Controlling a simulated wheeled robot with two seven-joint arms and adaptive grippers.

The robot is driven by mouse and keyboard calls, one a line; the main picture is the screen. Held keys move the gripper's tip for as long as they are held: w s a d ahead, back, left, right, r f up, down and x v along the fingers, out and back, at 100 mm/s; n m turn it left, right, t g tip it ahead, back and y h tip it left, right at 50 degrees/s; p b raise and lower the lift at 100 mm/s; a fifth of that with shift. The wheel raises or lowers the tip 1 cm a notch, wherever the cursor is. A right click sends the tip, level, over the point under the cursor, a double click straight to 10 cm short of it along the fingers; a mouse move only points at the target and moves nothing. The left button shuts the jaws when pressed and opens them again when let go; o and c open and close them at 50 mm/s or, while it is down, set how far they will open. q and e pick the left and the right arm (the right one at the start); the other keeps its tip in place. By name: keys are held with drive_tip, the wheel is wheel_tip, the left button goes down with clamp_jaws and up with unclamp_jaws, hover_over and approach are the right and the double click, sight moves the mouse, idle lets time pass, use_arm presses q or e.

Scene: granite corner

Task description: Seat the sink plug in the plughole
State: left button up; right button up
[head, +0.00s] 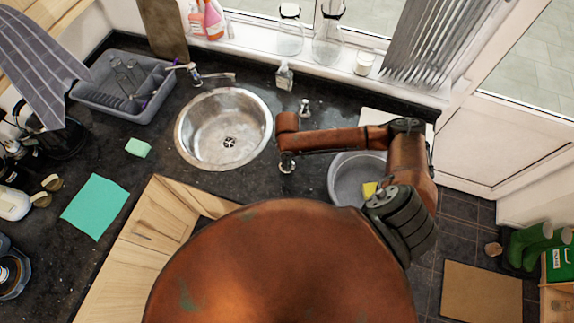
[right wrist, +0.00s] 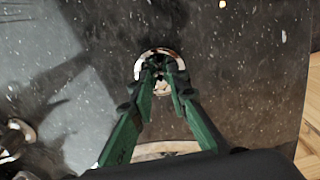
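The round steel sink (head: 186,133) is set in the dark granite worktop, with its plughole (head: 230,142) open to view in the bottom. The sink plug (head: 287,168) is a small chrome disc on the worktop to the right of the sink, below my right gripper (head: 287,154). In the right wrist view, my green fingers (right wrist: 162,76) come together over the middle of the plug (right wrist: 144,62). A narrow gap shows between the fingertips, and I cannot tell whether they touch the plug's dark centre. My left gripper is not in view.
A chrome fitting (head: 304,108) and a soap bottle (head: 284,76) stand behind. The tap (head: 205,78) is at the sink's back. A grey basin (head: 345,178) is on the right; a dish rack (head: 95,92) and green sponge (head: 138,148) are on the left.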

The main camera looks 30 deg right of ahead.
clamp_jaws()
drive_tip(key=shift+r, duration=0.5)
wheel_tip(320, 180, up, 2)
drive_tip(key=shift+r, duration=0.2)
drive_tip(key=s+a+r, duration=0.8)
drive_tip(key=s+r, duration=0.1)
drive_tip(key=s, duration=0.2)
drive_tip(key=shift+s+a+r, duration=0.15)
drive_tip(key=shift+r, duration=0.15)
